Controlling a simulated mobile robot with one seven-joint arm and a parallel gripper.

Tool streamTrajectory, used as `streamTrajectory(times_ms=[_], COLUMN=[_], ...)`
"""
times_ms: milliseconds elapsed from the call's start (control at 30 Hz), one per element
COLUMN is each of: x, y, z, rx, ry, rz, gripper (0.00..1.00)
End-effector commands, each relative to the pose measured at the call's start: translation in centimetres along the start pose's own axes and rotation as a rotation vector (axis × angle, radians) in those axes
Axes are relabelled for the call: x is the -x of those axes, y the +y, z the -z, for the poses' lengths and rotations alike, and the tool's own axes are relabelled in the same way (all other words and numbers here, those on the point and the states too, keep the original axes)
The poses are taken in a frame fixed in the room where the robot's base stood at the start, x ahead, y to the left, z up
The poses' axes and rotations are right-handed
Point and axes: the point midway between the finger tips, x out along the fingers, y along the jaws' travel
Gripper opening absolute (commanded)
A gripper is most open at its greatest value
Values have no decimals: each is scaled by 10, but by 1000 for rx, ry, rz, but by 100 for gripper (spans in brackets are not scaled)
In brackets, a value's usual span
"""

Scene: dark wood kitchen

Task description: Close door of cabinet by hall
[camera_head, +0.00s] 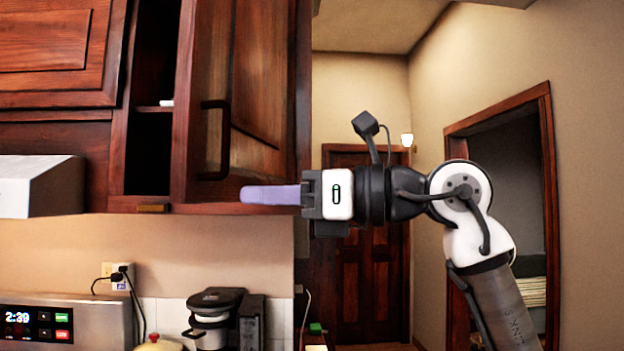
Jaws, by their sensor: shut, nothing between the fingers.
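The cabinet door (262,95) is dark wood with a dark bar handle (203,140). It stands partly open, and a dark gap into the cabinet (150,100) shows to its left. My gripper (243,194) reaches in from the right, its light purple fingers pointing left. The fingers are shut and empty. They overlap the lower edge of the door in the picture, a little right of and below the handle. I cannot tell whether they touch the door.
A white range hood (38,186) is at the left, above a stove panel (65,322). A coffee maker (212,318) stands on the counter below the cabinet. A hall with a wooden door (362,260) lies behind my arm, and a doorway frame (548,200) is at the right.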

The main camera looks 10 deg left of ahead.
Motion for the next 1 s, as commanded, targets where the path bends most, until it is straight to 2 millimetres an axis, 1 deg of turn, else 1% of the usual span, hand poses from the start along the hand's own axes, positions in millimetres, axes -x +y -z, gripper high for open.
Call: streamTrajectory(times_ms=[33,100,200,300,433,767,1000], x=[-10,-20,-32,-38,-41,-41,-40], y=[0,0,0,0,0,0,1], z=[-4,-3,-2,-1,0,0,2], rx=[0,-1,-1,-2,-2,-1,1], ry=[0,-1,-1,-1,-2,-1,0], rz=[-2,-3,-1,-1,0,2,49], gripper=[0,0,0,0,0,0,0])
